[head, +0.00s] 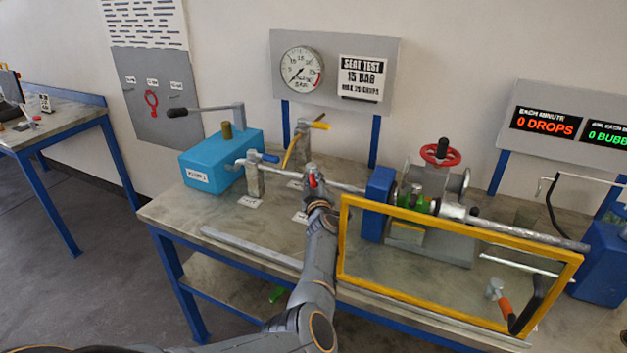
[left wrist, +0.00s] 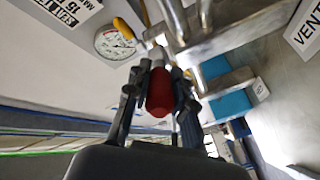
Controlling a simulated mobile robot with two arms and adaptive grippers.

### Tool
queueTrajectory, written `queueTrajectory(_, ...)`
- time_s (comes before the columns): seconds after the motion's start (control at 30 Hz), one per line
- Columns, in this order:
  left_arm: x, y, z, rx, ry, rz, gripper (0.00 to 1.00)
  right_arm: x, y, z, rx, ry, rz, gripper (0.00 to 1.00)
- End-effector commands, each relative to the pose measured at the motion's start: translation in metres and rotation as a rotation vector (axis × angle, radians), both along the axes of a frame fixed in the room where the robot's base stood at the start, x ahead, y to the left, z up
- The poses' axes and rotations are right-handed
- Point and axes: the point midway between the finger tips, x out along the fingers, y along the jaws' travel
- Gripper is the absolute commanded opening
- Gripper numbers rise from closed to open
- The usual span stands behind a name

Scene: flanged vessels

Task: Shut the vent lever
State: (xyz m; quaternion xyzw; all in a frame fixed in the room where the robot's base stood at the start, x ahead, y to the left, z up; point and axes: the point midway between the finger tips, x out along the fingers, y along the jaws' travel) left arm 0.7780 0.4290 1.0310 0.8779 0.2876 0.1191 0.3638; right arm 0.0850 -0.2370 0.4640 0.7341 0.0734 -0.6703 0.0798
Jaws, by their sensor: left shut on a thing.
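The vent lever has a red grip, which shows in the head view (head: 313,180) on a small metal valve post on the bench. In the left wrist view the red grip (left wrist: 160,92) sits between the two dark fingers of my left gripper (left wrist: 157,98). My left gripper (head: 317,200) is shut on this grip in the head view and covers part of the post. A white label reading "VENT" (left wrist: 304,30) lies at the upper right of the left wrist view. The exact angle of the lever is hard to tell. My right gripper is not in view.
A blue pump box (head: 225,160) with a long lever stands left. Blue-handled (head: 262,157) and yellow-handled (head: 318,125) valves stand nearby. A yellow guard frame (head: 460,233) stands right, before the red-handwheel vessel (head: 440,155). The pressure gauge (head: 301,69) hangs behind. The bench's front left is mostly clear.

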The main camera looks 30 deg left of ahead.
Motion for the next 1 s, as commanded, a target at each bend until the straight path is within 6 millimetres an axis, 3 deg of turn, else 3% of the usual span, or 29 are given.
queueTrajectory(0.17,0.000,0.000,0.000,-0.002,0.001,-0.001,0.00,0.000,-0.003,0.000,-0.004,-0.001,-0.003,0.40)
queueTrajectory(0.2,0.000,0.000,0.000,-0.001,0.000,-0.002,0.31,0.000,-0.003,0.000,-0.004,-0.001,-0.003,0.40)
queueTrajectory(0.3,0.000,0.000,0.000,-0.001,0.000,-0.002,0.46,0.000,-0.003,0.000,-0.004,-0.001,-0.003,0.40)
queueTrajectory(0.67,0.000,0.000,0.006,-0.001,-0.004,0.000,0.46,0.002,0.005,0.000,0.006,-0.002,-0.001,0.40)
queueTrajectory(0.83,0.000,0.000,0.031,-0.002,-0.006,0.001,0.46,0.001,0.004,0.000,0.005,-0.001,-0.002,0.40)
queueTrajectory(1.0,0.001,-0.001,0.068,-0.002,-0.010,0.000,0.46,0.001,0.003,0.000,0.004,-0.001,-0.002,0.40)
